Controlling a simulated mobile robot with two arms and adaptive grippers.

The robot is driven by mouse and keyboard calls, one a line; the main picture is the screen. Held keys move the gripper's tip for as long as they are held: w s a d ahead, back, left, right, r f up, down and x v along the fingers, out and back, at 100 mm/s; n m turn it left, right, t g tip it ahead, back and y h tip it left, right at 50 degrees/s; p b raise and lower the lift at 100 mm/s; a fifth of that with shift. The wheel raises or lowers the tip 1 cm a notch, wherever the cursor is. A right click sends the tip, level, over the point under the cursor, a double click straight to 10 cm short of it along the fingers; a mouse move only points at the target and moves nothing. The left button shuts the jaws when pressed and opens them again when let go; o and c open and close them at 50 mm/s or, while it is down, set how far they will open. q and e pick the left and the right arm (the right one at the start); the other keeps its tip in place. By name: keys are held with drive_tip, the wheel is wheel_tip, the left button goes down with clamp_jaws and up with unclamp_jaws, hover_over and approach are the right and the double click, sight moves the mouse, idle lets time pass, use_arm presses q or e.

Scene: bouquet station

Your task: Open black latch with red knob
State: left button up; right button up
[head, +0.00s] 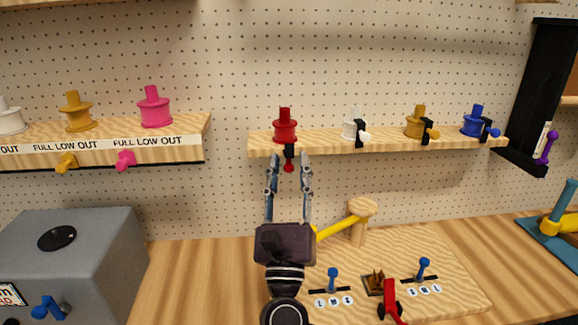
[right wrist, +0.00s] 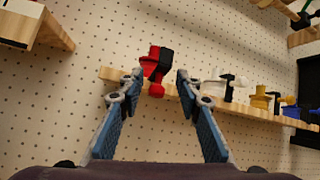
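The black latch (head: 289,152) with its red knob (head: 289,168) hangs at the front edge of the right shelf, below a red spool (head: 285,128). In the right wrist view the latch (right wrist: 166,62) and red knob (right wrist: 156,90) lie between and beyond the fingertips. My right gripper (head: 288,160) is open, pointing up at the shelf, with a fingertip on each side of the knob in the head view. I cannot tell whether it touches. It also shows in the right wrist view (right wrist: 156,80), with nothing between its fingers. My left gripper is not in view.
The right shelf (head: 330,142) also holds white (head: 352,125), yellow (head: 416,122) and blue (head: 474,121) spools with latches. A yellow-handled mallet (head: 340,228) and a board with blue levers (head: 424,268) are below. A grey box (head: 110,260) stands at left.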

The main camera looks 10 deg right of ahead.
drive_tip(key=v, duration=1.1)
drive_tip(key=shift+s, duration=0.2)
drive_tip(key=shift+a+f, duration=0.1)
drive_tip(key=shift+f, duration=0.15)
